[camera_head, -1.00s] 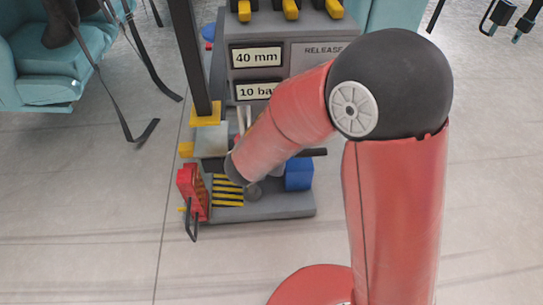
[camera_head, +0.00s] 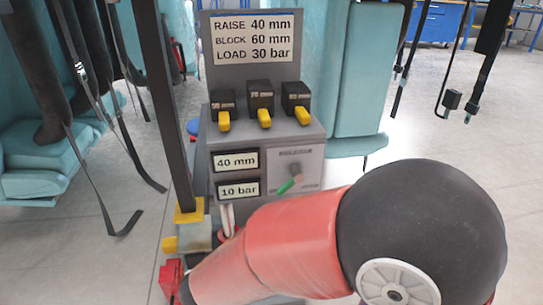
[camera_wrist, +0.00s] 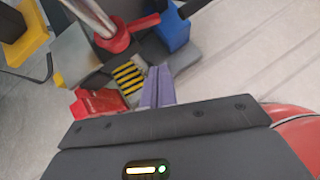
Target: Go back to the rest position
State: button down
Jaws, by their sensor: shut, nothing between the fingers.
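My gripper (camera_wrist: 158,88) shows in the wrist view with its two purple-grey fingers shut together and nothing between them. It hangs over the grey machine base with its black and yellow stripes (camera_wrist: 128,76). In the head view my red and black arm crosses the lower right, and my gripper is out of sight. The grey machine stand (camera_head: 210,165) has a sign (camera_head: 252,38) reading RAISE 40 mm, BLOCK 60 mm, LOAD 30 bar. Its displays read 40 mm (camera_head: 237,161) and 10 bar (camera_head: 239,189).
Three black blocks with yellow tabs, one in the middle (camera_head: 260,100), stand on the machine's shelf. A dark post (camera_head: 165,100) rises at its left. In the wrist view, a red box (camera_wrist: 98,103) and a blue block (camera_wrist: 171,29) flank the striped plate. Teal seats (camera_head: 40,150) with hanging straps stand left.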

jog(key=d+r+m+g+h+p, duration=0.1)
jog(key=d+r+m+p, duration=0.1)
jog(key=d+r+m, duration=0.55)
jog(key=d+r+m+g+h+p, duration=0.2)
jog(key=d+r+m, duration=0.3)
jog(key=d+m, duration=0.4)
jog(key=s+d+r+m+y+p, duration=0.4)
jog(key=s+d+r+m, duration=0.4)
jog(key=m, duration=0.9)
notch_tip(320, 180, up, 3)
jog(key=shift+s+f+y, duration=0.2)
jog(key=shift+s+y, duration=0.2)
jog(key=shift+s, duration=0.85)
jog(key=shift+d, duration=0.1)
